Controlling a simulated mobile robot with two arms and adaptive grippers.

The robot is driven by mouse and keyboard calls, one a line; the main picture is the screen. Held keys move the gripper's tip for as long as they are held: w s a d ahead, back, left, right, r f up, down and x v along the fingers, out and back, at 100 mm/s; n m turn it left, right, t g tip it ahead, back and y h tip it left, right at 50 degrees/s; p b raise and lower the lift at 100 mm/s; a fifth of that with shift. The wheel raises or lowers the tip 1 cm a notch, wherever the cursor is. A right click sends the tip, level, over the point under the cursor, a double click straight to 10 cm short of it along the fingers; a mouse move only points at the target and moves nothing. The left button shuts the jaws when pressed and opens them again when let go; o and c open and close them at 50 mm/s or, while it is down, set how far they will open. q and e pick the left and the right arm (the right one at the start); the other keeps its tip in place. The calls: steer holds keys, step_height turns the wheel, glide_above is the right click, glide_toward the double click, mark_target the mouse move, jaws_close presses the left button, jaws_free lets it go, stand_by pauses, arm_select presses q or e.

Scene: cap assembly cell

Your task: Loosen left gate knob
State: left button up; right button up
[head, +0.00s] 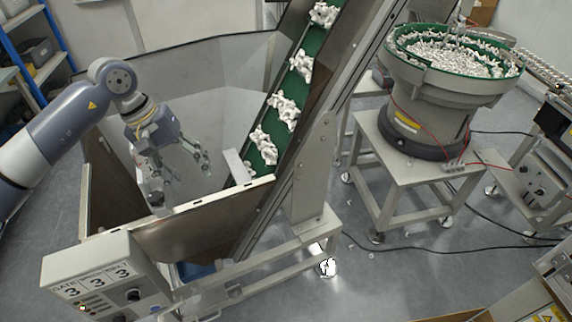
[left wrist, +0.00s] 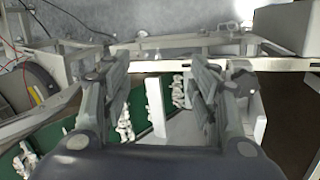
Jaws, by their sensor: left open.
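My left gripper (head: 188,172) is open and empty inside the hopper, with its fingers spread and pointing down. In the left wrist view, the open fingers (left wrist: 160,75) stand on either side of a pale upright plate (left wrist: 156,107), which lies beyond them; contact does not show. In the head view a pale plate (head: 235,166) stands beside the conveyor's lower end. My right gripper is out of view.
The hopper's front wall (head: 200,222) and the green conveyor (head: 286,108) with white caps close in the gripper. A control box (head: 92,277) marked with gate numbers is at the front left. A bowl feeder (head: 440,95) stands at the right. The floor between is mostly open.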

arm_select(q)
steer(key=s+d+r+n+h, duration=0.1)
steer(key=d+h, duration=0.4)
steer(key=d, duration=0.5)
steer(key=s+d+r+n+t+h, duration=0.1)
steer(key=d+r+n+h, duration=0.2)
steer(key=d, duration=0.8)
steer(key=shift+s+d+n+h, duration=0.2)
steer(key=shift+s+n+h, duration=0.1)
steer(key=shift+n+h, duration=1.15)
steer(key=shift+r, duration=0.1)
